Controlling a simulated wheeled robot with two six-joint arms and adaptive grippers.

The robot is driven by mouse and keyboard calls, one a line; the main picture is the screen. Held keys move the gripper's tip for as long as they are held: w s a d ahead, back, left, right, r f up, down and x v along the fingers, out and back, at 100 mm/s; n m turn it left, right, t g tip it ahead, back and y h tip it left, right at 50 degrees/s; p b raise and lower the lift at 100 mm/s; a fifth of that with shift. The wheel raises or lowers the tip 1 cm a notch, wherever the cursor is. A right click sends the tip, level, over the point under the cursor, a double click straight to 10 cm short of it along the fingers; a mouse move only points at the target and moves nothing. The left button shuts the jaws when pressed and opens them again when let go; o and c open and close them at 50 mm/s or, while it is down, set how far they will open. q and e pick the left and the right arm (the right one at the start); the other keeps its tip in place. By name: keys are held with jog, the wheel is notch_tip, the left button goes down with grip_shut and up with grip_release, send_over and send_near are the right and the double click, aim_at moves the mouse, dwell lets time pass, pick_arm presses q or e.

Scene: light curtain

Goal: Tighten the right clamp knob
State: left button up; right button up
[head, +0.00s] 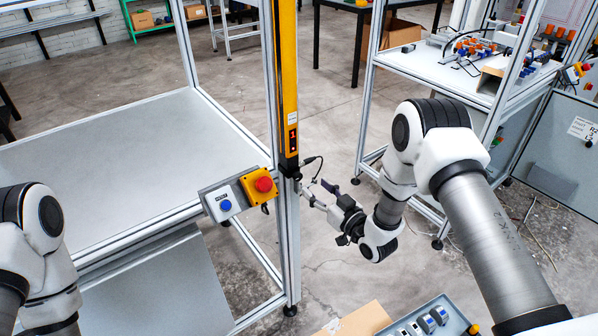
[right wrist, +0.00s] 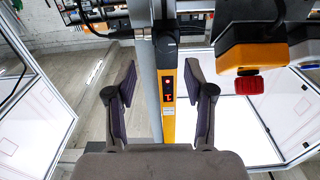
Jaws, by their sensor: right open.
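A yellow light curtain (head: 286,85) stands upright on an aluminium post (head: 292,240). Its black lower end has a cable (head: 314,165) coming out at the right. My right gripper (head: 318,189) is just right of this lower end, with its fingers spread and pointing toward the post. In the right wrist view, my right gripper (right wrist: 161,72) is open and empty, and the yellow light curtain (right wrist: 169,118) shows between its fingers. My left gripper is out of view; only part of my left arm shows.
A grey worktable (head: 120,150) lies at left. A tray (head: 440,308) with parts is at the bottom. A bench (head: 425,62) stands at right.

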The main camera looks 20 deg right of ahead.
aim_at(299, 178)
jog(key=x, duration=0.3)
jog(key=a+p+x, duration=0.1)
jog(key=x, duration=0.2)
jog(key=shift+s+a, duration=0.1)
jog(key=shift+s, duration=0.15)
jog(key=shift+w, duration=0.15)
jog(key=shift+d+f, duration=0.1)
jog(key=shift+d, duration=0.25)
jog(key=shift+a, duration=0.2)
grip_shut()
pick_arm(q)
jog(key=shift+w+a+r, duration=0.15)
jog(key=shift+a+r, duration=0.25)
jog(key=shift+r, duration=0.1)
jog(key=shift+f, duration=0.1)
